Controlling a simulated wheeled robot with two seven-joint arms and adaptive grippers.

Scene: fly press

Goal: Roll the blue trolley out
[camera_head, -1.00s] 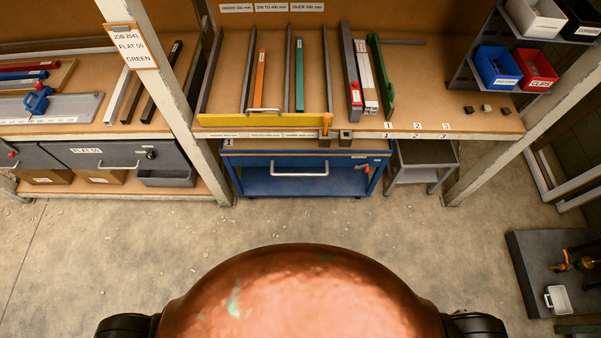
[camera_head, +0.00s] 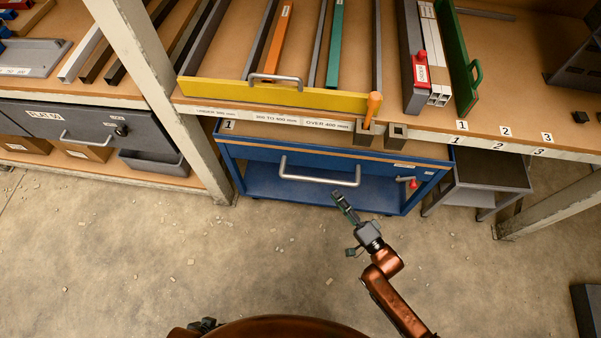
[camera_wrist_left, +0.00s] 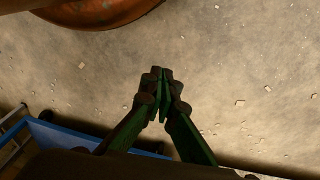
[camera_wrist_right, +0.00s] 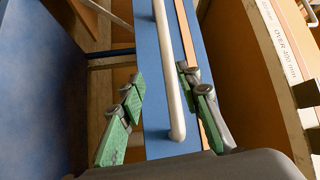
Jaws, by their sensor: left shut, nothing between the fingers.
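The blue trolley (camera_head: 320,168) stands under the bench with a silver bar handle (camera_head: 318,181) on its front. A red-tipped lever (camera_head: 411,183) is at its right side. My right gripper (camera_head: 343,204) is in front of the handle's right end. In the right wrist view my right gripper (camera_wrist_right: 165,105) is open, with the handle (camera_wrist_right: 168,70) between its spread fingers; I cannot tell whether they touch. My left gripper (camera_wrist_left: 157,78) is shut and empty over the floor; a blue trolley edge (camera_wrist_left: 65,138) is at lower left there.
The bench above has a yellow front (camera_head: 270,94) and an orange-handled tool (camera_head: 372,106). A small grey table (camera_head: 485,180) stands right of the trolley. Bench posts stand left (camera_head: 165,90) and right (camera_head: 550,195). The floor (camera_head: 250,255) in front is clear apart from small scraps.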

